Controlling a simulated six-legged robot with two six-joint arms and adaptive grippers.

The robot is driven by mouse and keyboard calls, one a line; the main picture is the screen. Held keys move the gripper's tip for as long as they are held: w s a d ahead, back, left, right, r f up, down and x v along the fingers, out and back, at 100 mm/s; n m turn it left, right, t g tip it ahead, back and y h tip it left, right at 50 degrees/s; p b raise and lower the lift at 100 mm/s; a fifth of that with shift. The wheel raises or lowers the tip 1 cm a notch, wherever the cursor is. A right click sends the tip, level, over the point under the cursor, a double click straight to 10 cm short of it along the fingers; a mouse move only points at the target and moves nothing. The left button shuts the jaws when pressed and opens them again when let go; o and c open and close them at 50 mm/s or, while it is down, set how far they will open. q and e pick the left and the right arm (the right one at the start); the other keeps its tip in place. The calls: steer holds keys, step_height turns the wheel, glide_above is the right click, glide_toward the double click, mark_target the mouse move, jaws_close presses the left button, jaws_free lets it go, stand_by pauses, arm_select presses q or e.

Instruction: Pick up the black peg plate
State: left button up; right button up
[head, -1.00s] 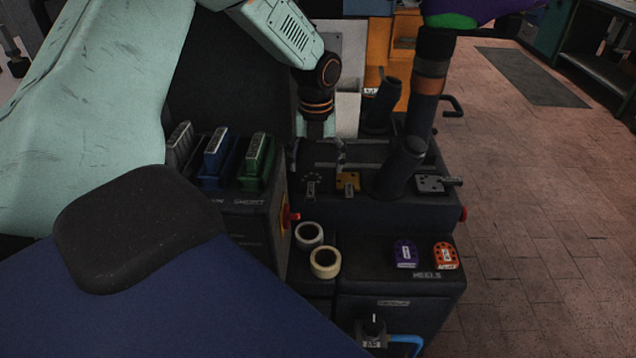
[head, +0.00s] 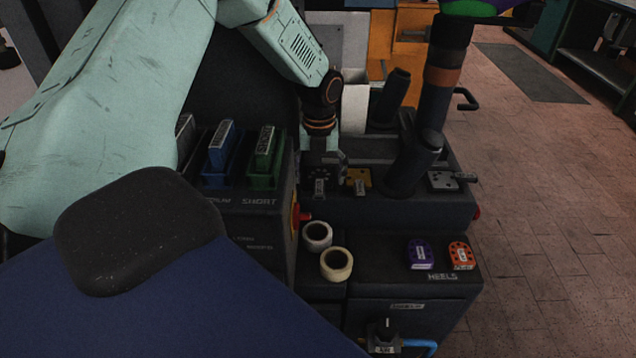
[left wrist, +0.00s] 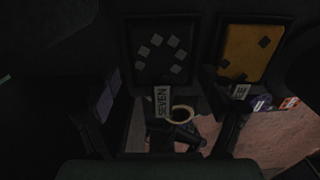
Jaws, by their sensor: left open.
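The black peg plate (head: 318,175) sits on the upper deck of the dark bench unit, left of the yellow plate (head: 359,181). In the left wrist view the black plate (left wrist: 165,52) carries several light pegs and a tag reading SEVEN (left wrist: 162,102). My left gripper (head: 325,163) is open just above and behind the black plate, hiding part of it in the head view. I cannot tell if its fingers touch the plate. The plate is still seated on the deck. My right gripper is not in view.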

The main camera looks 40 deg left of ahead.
arm_select(q)
steer(key=shift+s+d+r, duration=0.25)
steer(key=shift+d+r, duration=0.4)
steer(key=shift+r, duration=0.05)
steer(key=shift+c, duration=1)
steer(key=shift+s, duration=0.1)
steer(key=shift+c, duration=0.8)
steer(key=shift+a+f, duration=0.4)
steer(key=shift+a, duration=0.2)
steer(key=c, duration=0.3)
steer(key=shift+w+d, duration=0.1)
steer(key=shift+w, duration=0.1)
steer(key=shift+c, duration=0.7)
steer(key=shift+s+d+r, duration=0.1)
steer(key=shift+d+r, duration=0.15)
steer(key=shift+d, duration=0.1)
steer(key=c, duration=0.3)
steer(key=shift+a+f, duration=0.1)
steer(key=shift+a, duration=0.1)
steer(key=c, duration=0.3)
jaws_close()
